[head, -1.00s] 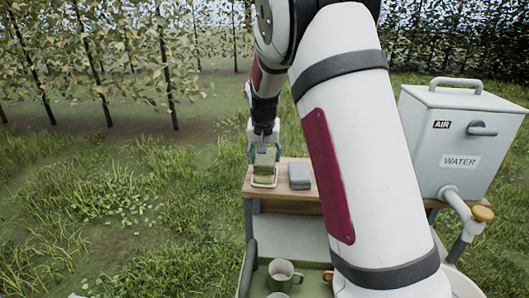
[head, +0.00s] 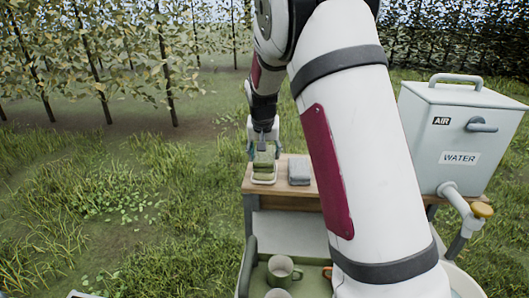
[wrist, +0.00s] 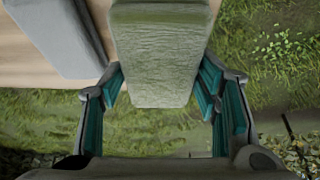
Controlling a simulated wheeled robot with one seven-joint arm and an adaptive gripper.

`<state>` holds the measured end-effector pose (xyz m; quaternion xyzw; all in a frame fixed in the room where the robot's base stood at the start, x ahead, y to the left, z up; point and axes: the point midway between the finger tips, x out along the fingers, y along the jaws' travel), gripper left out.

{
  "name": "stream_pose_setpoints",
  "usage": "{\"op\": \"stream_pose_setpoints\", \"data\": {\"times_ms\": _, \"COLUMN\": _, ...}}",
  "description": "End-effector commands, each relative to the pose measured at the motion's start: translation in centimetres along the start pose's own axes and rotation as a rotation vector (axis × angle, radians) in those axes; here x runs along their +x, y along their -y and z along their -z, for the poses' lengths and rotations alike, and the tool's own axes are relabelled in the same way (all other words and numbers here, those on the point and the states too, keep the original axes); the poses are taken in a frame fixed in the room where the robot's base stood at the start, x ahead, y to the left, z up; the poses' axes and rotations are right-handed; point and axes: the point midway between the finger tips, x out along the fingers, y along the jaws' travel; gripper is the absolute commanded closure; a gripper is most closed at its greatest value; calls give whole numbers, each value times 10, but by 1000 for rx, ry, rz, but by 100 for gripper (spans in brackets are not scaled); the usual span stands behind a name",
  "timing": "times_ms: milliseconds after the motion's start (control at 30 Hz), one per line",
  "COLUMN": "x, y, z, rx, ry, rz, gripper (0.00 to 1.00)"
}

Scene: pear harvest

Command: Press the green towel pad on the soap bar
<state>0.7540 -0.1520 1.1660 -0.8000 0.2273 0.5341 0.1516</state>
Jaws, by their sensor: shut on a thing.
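The green towel pad (head: 264,158) is held in my gripper (head: 263,151) above the left end of the wooden shelf. In the wrist view the pad (wrist: 158,55) is a pale green textured block between the two teal-lined fingers. A white-rimmed soap dish (head: 263,182) sits directly under the pad on the shelf. The soap bar cannot be clearly told apart from the pad and dish. Whether the pad touches it is hidden.
A grey folded cloth (head: 299,173) lies on the wooden shelf (head: 284,192) just right of the dish. A water box (head: 463,130) with a tap stands at the right. Grass lies left of the shelf.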

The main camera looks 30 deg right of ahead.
Motion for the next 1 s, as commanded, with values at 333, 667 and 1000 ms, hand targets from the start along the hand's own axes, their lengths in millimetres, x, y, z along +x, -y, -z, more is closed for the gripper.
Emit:
{"op": "stream_pose_setpoints", "data": {"times_ms": 333, "x": 4, "y": 0, "z": -2, "rx": 0, "ry": 1, "rz": 0, "gripper": 66}}
{"op": "stream_pose_setpoints", "data": {"times_ms": 667, "x": 6, "y": 0, "z": -3, "rx": 0, "ry": 1, "rz": 0, "gripper": 66}}
{"op": "stream_pose_setpoints", "data": {"times_ms": 1000, "x": 7, "y": 0, "z": -3, "rx": 0, "ry": 1, "rz": 0, "gripper": 66}}
